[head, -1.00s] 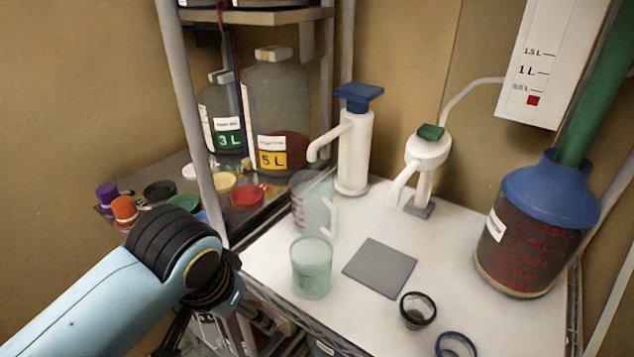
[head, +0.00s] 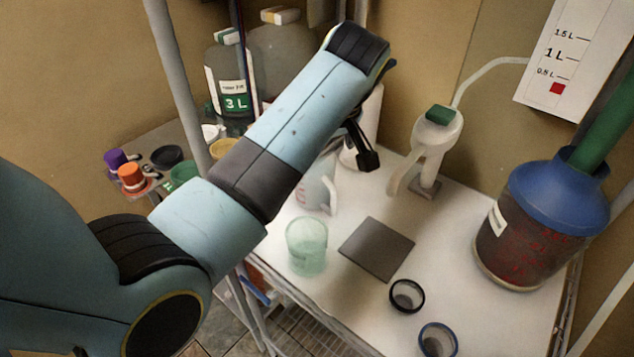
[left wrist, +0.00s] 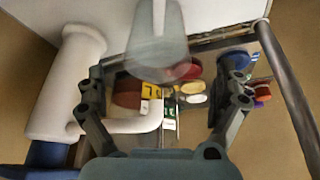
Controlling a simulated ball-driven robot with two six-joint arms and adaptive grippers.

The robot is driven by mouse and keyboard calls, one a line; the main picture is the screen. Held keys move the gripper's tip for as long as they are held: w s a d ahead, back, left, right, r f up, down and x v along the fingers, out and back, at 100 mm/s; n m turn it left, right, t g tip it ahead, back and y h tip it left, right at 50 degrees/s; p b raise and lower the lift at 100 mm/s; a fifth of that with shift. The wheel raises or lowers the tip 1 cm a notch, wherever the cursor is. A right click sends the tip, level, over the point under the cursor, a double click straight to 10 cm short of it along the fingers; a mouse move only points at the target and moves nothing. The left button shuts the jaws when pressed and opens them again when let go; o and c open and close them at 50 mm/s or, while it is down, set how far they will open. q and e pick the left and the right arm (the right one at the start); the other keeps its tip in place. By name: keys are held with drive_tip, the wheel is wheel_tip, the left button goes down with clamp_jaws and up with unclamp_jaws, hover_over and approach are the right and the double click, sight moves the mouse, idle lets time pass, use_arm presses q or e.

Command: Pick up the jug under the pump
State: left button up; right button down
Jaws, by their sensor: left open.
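The jug (head: 312,192), translucent grey with a white handle, stands on the white table, partly hidden behind my left arm. In the left wrist view the jug (left wrist: 158,45) is at the top, just beyond the fingers and between their lines. The white pump (head: 372,115) is mostly hidden by my arm. The left wrist view shows the pump (left wrist: 72,75) at left, its spout curving toward the middle. My left gripper (head: 365,158) is open and empty beside the pump, above and behind the jug; its fingers also show in the left wrist view (left wrist: 166,85). My right gripper is not in view.
A green cup (head: 306,248) stands in front of the jug, with a grey square mat (head: 377,248) to its right. A second white dispenser (head: 435,150) and a blue-topped vessel (head: 530,225) stand further right. A shelf post (head: 180,85) rises at left.

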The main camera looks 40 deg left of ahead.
sight(317, 164)
use_arm(q)
drive_tip(key=p+x, duration=0.1)
drive_tip(key=x, duration=0.4)
drive_tip(key=shift+w+f+p, duration=0.15)
drive_tip(key=shift+w+p, duration=0.05)
drive_tip(key=shift+p, duration=0.1)
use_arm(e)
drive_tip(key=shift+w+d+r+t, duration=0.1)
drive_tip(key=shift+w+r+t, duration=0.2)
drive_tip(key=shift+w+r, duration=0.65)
use_arm(q)
drive_tip(key=c, duration=1.6)
drive_tip(key=shift+o, duration=0.2)
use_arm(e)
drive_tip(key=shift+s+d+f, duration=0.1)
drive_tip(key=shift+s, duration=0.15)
use_arm(q)
drive_tip(key=shift+w, duration=0.15)
